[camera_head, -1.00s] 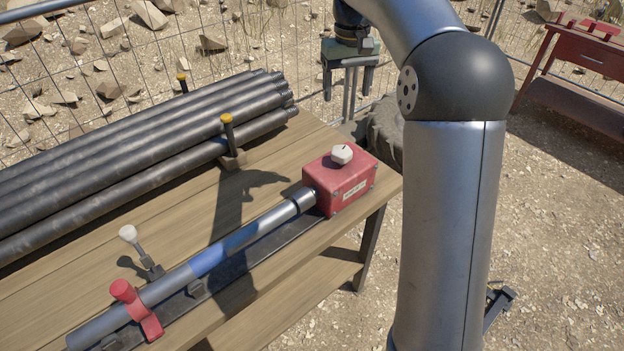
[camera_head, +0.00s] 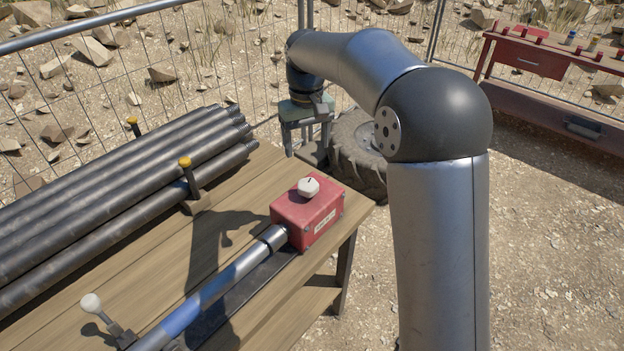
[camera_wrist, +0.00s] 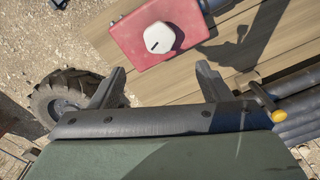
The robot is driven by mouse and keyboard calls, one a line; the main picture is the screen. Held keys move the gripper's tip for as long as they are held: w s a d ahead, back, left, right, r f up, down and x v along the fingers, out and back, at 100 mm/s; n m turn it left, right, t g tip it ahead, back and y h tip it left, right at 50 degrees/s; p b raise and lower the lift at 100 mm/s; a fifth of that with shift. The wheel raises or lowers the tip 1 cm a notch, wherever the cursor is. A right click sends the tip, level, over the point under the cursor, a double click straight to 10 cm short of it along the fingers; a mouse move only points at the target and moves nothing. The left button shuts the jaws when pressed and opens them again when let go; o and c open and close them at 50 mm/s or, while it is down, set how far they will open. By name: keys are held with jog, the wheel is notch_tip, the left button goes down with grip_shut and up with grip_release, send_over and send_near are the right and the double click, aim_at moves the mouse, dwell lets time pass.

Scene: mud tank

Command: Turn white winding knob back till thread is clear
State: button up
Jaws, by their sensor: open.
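The white winding knob (camera_head: 308,187) sits on top of a red box (camera_head: 306,212) at the right end of the wooden bench. A dark line marks the knob's top; it also shows in the wrist view (camera_wrist: 159,38). A metal pipe with a blue band (camera_head: 200,303) runs up to the box's left side. A bright collar (camera_head: 274,236) is at its end; the thread is too small to make out. My gripper (camera_head: 307,142) is open and empty, fingers apart, above and beyond the box. In the wrist view the knob lies ahead of the fingertips (camera_wrist: 160,72), apart from them.
Dark pipes (camera_head: 120,190) lie stacked on the bench, held by yellow-topped posts (camera_head: 187,172). A white-knobbed lever (camera_head: 92,304) stands at the lower left. A tyre (camera_head: 358,150) and wire fence are behind. A red workbench (camera_head: 560,75) stands at the back right.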

aim_at(308, 183)
notch_tip(308, 183, down, 12)
jog(key=shift+f+p, duration=0.15)
jog(key=shift+p, duration=0.5)
jog(key=c, duration=1)
jog(key=shift+n, duration=0.3)
